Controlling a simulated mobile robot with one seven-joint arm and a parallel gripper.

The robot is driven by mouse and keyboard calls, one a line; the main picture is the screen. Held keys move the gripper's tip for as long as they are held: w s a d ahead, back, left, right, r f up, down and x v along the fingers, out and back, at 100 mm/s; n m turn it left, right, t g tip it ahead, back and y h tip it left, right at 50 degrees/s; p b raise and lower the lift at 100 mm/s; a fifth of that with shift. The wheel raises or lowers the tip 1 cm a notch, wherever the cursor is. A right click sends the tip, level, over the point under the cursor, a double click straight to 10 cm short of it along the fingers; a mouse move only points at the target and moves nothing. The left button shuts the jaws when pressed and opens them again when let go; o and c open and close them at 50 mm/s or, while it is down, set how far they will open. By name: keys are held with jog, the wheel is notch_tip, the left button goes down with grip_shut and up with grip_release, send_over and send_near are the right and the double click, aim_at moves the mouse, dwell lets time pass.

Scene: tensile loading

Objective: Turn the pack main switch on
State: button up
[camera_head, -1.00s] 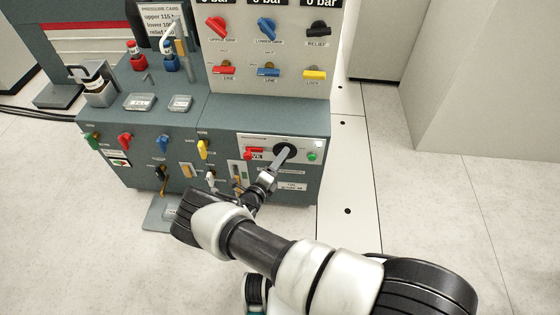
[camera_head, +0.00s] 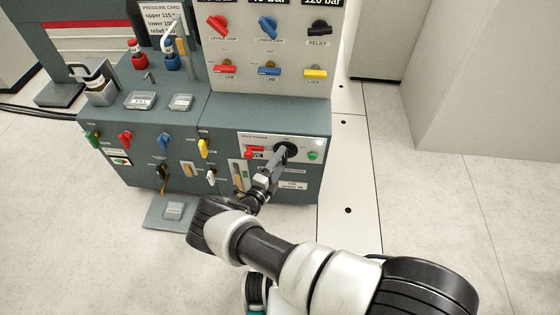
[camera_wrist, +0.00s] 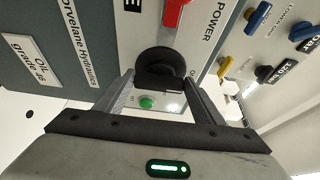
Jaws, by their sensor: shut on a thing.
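The pack main switch (camera_head: 291,149) is a round black knob on a white panel at the lower right of the grey console. In the wrist view, the black knob (camera_wrist: 160,58) lies between my finger ends, beside the POWER lettering. My gripper (camera_head: 277,158) reaches it from the lower left in the head view. In the wrist view my gripper (camera_wrist: 158,80) is shut on the knob, one finger on each side. The fingers and knob body hide the grip contact and any position mark.
A red lever (camera_head: 254,154) sits just left of the switch, and a green button (camera_head: 313,155) just right. Coloured valve handles line the console front. Bare floor (camera_head: 420,200) lies to the right. A grey plate (camera_head: 165,217) lies on the floor.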

jog(key=o, duration=1.1)
jog(key=shift+c, duration=0.2)
jog(key=p+v, duration=0.1)
jog(key=v, duration=1.6)
jog(key=shift+s+p, duration=0.15)
jog(key=shift+p, duration=0.2)
jog(key=shift+a, duration=0.1)
